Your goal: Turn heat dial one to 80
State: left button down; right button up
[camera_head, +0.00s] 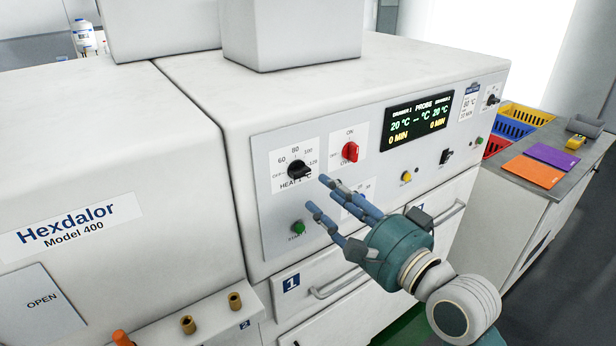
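Heat dial one (298,169) is a black knob on a white label on the machine's front panel, at the left. Its scale shows OFF, 60, 80, 100 and 120. I cannot clearly tell which mark the knob points at. My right gripper (322,207) is in front of the panel, just below and to the right of the dial. Its blue-grey fingers are spread apart and empty. The upper fingertip is close to the dial's lower right edge; I see no clear contact. The fingers partly cover the panel below the dial. My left gripper is not in view.
A red switch (350,151) sits right of the dial, and a green start button (298,228) below it. A display (417,121) reads 20 °C. A drawer handle (338,283) sticks out below. Colored bins (525,115) stand on a side bench at the right.

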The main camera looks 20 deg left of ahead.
aim_at(300, 172)
jog(key=p+x, duration=0.1)
jog(key=x, duration=0.6)
jog(key=shift+w+p, duration=0.15)
jog(key=shift+p, duration=0.15)
jog(key=shift+f, duration=0.1)
grip_shut()
